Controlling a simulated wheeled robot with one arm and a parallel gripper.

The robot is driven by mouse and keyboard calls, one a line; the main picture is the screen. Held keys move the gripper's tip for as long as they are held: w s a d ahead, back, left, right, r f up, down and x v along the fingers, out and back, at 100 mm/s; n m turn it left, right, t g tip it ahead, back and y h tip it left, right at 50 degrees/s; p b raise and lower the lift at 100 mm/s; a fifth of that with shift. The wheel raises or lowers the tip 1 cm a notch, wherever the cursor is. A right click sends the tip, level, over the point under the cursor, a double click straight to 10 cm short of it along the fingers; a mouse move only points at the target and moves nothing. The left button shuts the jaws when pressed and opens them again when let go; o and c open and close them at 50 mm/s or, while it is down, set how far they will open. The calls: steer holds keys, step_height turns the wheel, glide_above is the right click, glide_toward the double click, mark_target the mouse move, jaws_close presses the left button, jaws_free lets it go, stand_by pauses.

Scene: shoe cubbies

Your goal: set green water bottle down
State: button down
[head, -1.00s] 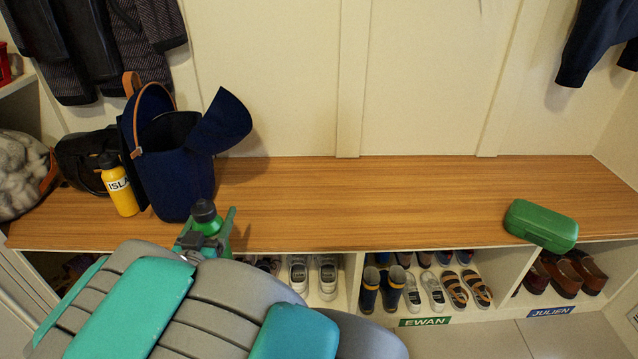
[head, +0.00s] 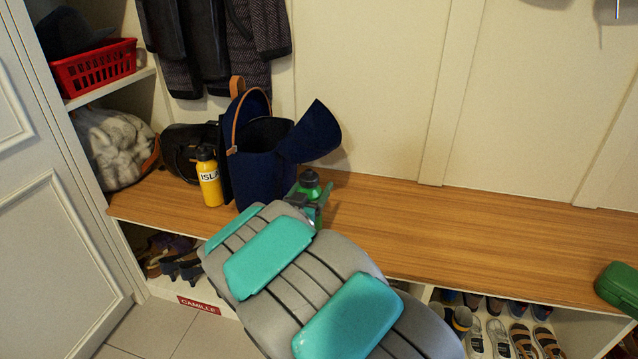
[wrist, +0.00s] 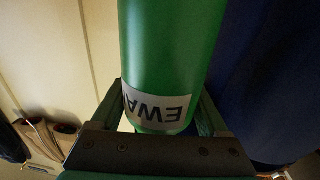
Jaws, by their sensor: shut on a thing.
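The navy bag (head: 262,165) stands open close beside the bottle. A yellow bottle (head: 209,180) labelled ISLA and a black bag (head: 183,152) are farther left. A green case (head: 618,287) sits at the far right. The bench between is clear. Shoe cubbies (head: 160,240) lie below.

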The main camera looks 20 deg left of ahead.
steer(key=w, duration=0.1)
steer(key=w+f, duration=0.1)
steer(key=w, duration=0.2)
steer(key=shift+d+f, duration=0.15)
steer(key=shift+f, duration=0.2)
jaws_free()
steer(key=s+a, duration=0.1)
steer(key=s, duration=1.1)
